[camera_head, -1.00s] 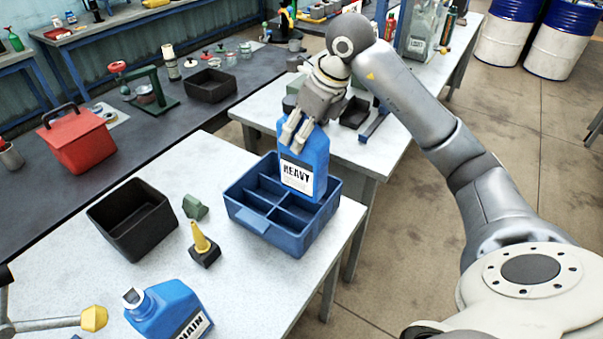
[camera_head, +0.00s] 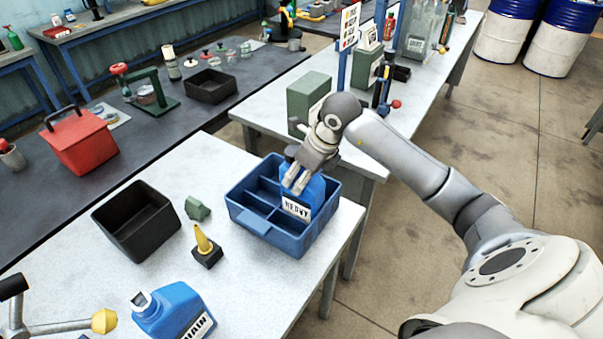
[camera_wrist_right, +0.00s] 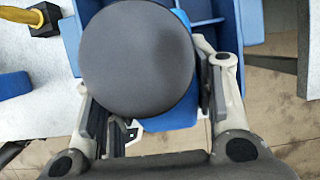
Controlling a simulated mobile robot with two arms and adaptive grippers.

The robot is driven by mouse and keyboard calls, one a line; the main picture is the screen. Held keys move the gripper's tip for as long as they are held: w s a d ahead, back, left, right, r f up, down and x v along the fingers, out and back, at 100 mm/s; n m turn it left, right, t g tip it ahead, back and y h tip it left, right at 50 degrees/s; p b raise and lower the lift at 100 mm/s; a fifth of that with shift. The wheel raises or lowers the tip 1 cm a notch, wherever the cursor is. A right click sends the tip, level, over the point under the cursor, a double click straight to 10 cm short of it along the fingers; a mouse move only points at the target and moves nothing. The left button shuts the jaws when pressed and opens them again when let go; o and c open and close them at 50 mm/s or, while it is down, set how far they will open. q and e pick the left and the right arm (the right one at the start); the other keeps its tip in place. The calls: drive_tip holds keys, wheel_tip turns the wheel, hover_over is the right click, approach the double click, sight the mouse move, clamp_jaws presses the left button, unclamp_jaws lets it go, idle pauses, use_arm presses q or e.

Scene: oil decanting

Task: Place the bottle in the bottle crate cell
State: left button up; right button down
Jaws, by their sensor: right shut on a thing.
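The blue bottle with a white label reading HEAVY (camera_head: 297,208) stands roughly upright in a right-hand cell of the blue bottle crate (camera_head: 262,229). Its lower part is hidden behind the crate wall, so I cannot tell whether it touches the bottom. My right gripper (camera_head: 296,179) is shut on the bottle's top from above. In the right wrist view, the fingers (camera_wrist_right: 160,95) flank a large dark round shape that hides most of the bottle; blue shows around it. The crate's other visible cells look empty. My left gripper is not in view.
On the same table are a black open bin (camera_head: 135,222), a green block (camera_head: 197,208), a yellow cone on a black base (camera_head: 206,246) and another blue bottle (camera_head: 174,310). A green box (camera_head: 308,102) stands behind the crate.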

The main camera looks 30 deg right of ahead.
drive_tip(key=shift+w+f, duration=0.1)
drive_tip(key=shift+f, duration=0.15)
drive_tip(key=c, duration=0.6)
unclamp_jaws()
drive_tip(key=shift+c, duration=0.2)
